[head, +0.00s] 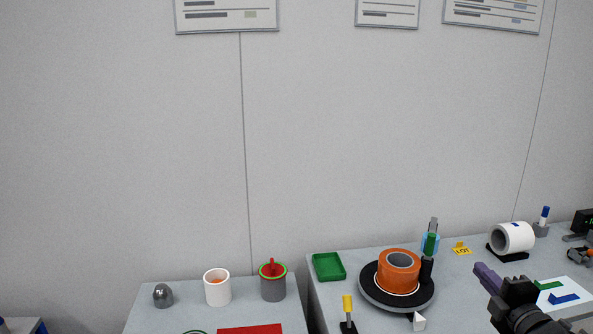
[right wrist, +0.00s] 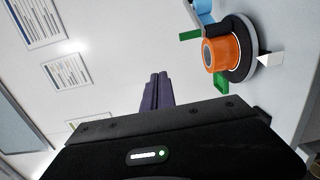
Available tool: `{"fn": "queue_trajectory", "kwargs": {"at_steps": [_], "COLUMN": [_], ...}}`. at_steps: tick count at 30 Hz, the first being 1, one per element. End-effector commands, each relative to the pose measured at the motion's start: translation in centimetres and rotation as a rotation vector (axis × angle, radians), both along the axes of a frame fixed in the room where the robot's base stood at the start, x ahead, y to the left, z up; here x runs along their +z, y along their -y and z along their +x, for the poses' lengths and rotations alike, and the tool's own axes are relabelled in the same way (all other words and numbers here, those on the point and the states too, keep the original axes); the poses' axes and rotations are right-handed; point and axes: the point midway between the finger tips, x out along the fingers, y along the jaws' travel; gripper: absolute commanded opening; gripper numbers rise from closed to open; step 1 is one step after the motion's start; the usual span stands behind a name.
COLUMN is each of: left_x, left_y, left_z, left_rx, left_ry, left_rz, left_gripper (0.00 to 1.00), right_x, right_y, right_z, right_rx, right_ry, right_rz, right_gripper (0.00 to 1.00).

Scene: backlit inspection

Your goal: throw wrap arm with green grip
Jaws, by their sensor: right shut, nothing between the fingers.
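The wrap arm with the green grip (head: 431,244) stands upright at the back right of a black turntable (head: 369,292). Its green grip also shows in the right wrist view (right wrist: 190,35), left of the turntable. An orange roll (head: 398,277) sits on the turntable. My right gripper (head: 479,268), with purple fingers, is shut and empty. In the head view it is to the right of the green grip and apart from it. Its closed fingers also show in the right wrist view (right wrist: 158,77), pointing toward the wall. My left gripper is not in view.
A green tray (head: 328,267) lies left of the turntable, and a yellow-topped lever (head: 347,304) stands in front. A white roll (head: 513,238) and a yellow LOT tag (head: 461,249) are behind my gripper. A white cup (head: 217,288) and grey canister (head: 273,287) stand on the left table.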

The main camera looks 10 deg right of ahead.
Motion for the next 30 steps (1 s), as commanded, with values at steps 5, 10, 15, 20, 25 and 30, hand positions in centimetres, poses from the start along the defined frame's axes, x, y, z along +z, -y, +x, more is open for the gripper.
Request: {"fn": "queue_trajectory", "kwargs": {"at_steps": [5, 10, 15, 20, 25, 30], "left_x": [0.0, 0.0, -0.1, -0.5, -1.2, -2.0], "left_y": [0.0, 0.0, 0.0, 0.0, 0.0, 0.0], "left_z": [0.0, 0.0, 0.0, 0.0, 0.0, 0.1], "left_rx": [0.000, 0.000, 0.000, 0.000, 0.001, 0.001], "left_ry": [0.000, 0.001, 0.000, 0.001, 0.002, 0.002], "left_rz": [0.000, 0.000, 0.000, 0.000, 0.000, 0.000], "left_gripper": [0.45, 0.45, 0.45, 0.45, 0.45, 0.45], "right_x": [-0.6, -1.9, -6.5, -12.6, -22.1, -32.7], "right_y": [0.7, 1.5, -0.2, -3.6, -10.1, -18.9], "right_z": [-0.1, -0.2, 1.0, 2.0, 1.9, -1.5], "right_rx": [-0.030, -0.101, -0.176, -0.247, -0.370, -0.564], "right_ry": [-0.009, -0.018, -0.071, -0.161, -0.324, -0.546], "right_rz": [0.133, 0.341, 0.644, 0.903, 1.212, 1.492], "right_gripper": [0.00, 0.00, 0.00, 0.00, 0.00, 0.00]}}
